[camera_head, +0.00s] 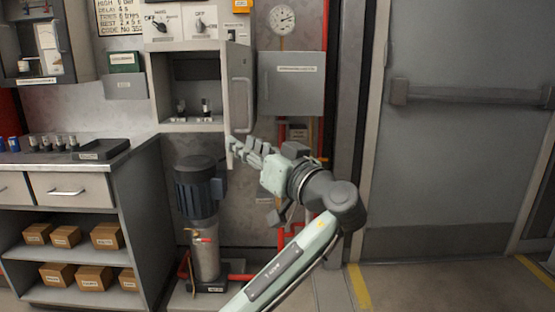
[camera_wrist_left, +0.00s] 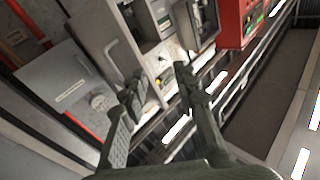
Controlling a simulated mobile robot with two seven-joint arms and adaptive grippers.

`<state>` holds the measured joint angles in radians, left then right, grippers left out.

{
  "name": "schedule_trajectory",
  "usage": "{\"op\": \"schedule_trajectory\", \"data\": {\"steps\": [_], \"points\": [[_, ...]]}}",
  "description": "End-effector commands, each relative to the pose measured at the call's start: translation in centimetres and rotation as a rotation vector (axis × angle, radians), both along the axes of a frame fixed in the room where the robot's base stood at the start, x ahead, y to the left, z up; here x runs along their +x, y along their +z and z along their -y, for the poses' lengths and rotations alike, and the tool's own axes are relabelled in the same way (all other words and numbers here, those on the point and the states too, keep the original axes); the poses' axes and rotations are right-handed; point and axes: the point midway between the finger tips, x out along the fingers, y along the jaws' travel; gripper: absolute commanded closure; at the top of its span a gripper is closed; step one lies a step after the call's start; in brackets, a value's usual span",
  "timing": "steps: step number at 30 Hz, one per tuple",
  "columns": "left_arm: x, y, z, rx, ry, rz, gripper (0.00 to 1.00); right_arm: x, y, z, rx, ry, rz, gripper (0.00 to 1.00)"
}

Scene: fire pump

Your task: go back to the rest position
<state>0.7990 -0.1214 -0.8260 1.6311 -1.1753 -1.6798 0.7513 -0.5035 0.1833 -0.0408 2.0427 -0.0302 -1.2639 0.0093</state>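My left gripper (camera_head: 240,150) is raised in the middle of the head view, with its fingers pointing left. Its fingertips are by the lower part of the open door (camera_head: 240,88) of a grey wall cabinet; whether they touch it I cannot tell. In the left wrist view the two fingers (camera_wrist_left: 160,95) stand apart with nothing between them, so the gripper is open and empty. My right gripper is in neither view.
Inside the cabinet (camera_head: 160,90) are small dark-topped parts. A closed grey box (camera_head: 291,84) and pressure gauge (camera_head: 282,17) are beside it. A pump motor (camera_head: 197,190) stands below. A counter (camera_head: 90,160) is left; a grey door (camera_head: 465,150) is right.

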Motion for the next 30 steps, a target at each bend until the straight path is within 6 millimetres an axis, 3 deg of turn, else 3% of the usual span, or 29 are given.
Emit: {"op": "schedule_trajectory", "data": {"steps": [1,9,18,20,21,30], "points": [[0.6,-0.6,-2.8,0.044,0.046,0.000,0.70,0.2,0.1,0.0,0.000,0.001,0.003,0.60],[1.9,-1.8,-18.2,0.286,0.294,0.001,0.70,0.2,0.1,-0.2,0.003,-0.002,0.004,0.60],[0.3,-0.3,-30.1,0.473,0.485,0.001,0.70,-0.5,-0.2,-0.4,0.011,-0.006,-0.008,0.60],[-0.2,0.3,-32.1,0.507,0.519,0.001,0.70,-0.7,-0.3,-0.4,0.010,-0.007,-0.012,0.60],[-0.2,-0.8,-32.6,0.508,0.515,-0.028,0.70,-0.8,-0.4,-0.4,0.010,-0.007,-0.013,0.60],[-0.7,-13.2,-34.8,0.433,0.382,-0.391,0.70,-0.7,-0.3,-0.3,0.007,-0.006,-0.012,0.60]]}}
